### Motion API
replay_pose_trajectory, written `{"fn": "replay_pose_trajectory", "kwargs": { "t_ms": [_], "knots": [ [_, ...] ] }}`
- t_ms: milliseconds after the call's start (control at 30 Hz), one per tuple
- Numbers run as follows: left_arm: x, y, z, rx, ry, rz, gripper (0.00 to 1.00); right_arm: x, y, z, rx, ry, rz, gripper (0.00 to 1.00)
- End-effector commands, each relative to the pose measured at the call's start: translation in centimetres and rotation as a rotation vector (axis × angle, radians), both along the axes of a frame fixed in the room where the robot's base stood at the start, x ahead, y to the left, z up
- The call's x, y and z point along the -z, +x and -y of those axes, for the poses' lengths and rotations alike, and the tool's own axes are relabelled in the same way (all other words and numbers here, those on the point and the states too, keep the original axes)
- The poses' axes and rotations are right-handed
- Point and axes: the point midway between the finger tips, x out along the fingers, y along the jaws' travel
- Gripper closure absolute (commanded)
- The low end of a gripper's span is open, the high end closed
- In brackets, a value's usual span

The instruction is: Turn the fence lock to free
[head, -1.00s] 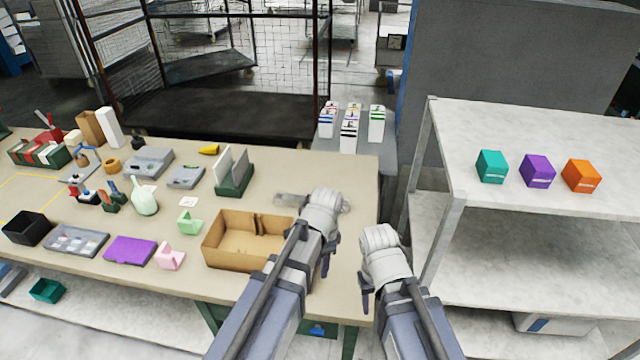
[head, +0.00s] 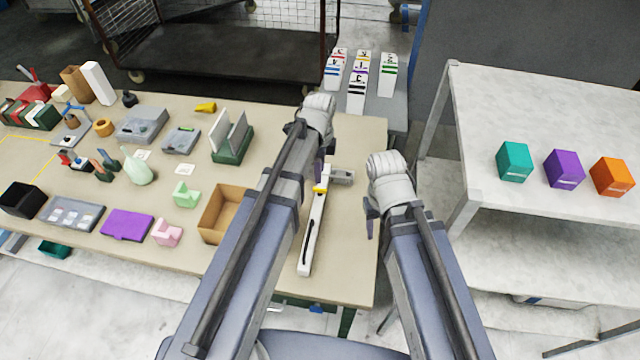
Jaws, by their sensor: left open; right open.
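A long white bar with a dark slot, likely the fence (head: 313,232), lies near the right end of the table. A small yellow piece (head: 320,189), likely its lock, sits near the bar's far end. A grey metal part (head: 344,177) lies beside it. I cannot read the lock's setting. My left gripper (head: 318,172) is open, its dark fingers pointing down just above and beyond the yellow piece. Contact cannot be told. My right gripper (head: 370,217) is open and empty, to the right of the bar near the table's right edge.
A cardboard box (head: 222,212) stands left of the bar, partly hidden by my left arm. A green rack (head: 232,145) with grey panels is behind it. A white shelf (head: 490,90) with teal, purple and orange boxes stands to the right.

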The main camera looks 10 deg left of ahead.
Motion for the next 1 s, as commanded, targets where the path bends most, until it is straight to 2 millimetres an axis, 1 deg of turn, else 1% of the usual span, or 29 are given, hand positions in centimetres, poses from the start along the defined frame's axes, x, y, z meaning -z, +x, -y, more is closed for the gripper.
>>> {"fn": "replay_pose_trajectory", "kwargs": {
  "t_ms": [33,167,400,533,700,967,1000],
  "knots": [
    [0.7,0.0,0.0,0.0,0.0,0.0,0.57,0.7,0.0,0.0,0.0,0.0,0.0,0.5],
    [2.0,0.0,0.0,0.0,0.0,0.0,0.57,2.0,0.0,0.0,-0.001,0.0,0.0,0.5],
    [5.1,0.0,0.0,-0.001,0.0,0.0,0.57,5.2,0.0,0.0,0.0,0.0,0.0,0.5],
    [6.6,0.0,0.0,-0.001,0.0,0.0,0.57,6.6,0.0,0.0,0.0,0.0,0.0,0.5],
    [7.4,0.0,0.0,-0.001,0.0,0.0,0.57,7.4,0.0,0.0,0.001,0.0,0.0,0.5],
    [7.3,0.0,0.0,-0.001,0.0,0.0,0.57,7.3,0.0,0.0,0.001,0.0,0.0,0.5],
    [7.3,0.0,0.0,-0.001,0.0,0.0,0.61,7.3,0.0,0.0,0.001,0.0,0.0,0.5]
  ]
}}
